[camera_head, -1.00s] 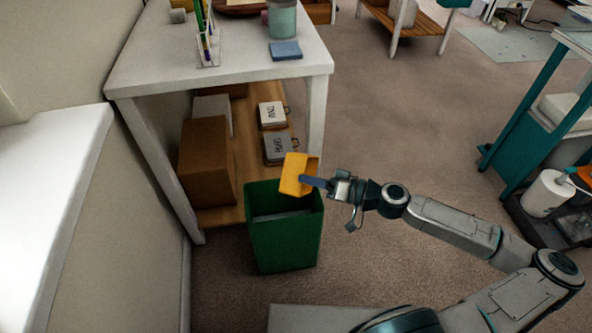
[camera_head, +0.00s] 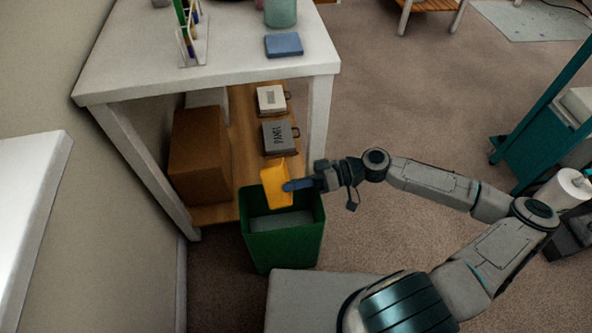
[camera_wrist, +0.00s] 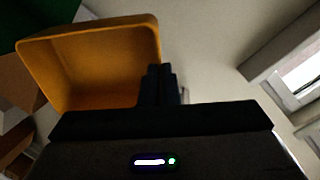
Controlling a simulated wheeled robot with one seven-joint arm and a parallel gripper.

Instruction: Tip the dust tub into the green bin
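The dust tub (camera_head: 275,186) is a yellow-orange open box, held tilted over the mouth of the green bin (camera_head: 284,245). My gripper (camera_head: 297,185) is shut on the tub's right side in the head view. In the wrist view the tub (camera_wrist: 95,60) shows its inside at upper left, and the dark fingers (camera_wrist: 162,88) meet at its wall. The inside that I can see looks empty. The bin stands upright on the floor, and something grey shows inside it.
A white table (camera_head: 225,75) stands behind the bin, with a blue block (camera_head: 284,45) on top. Its wooden lower shelf holds a cardboard box (camera_head: 200,155) and two small cases. A white ledge (camera_head: 28,200) is at left. Floor (camera_head: 410,105) to the right is clear.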

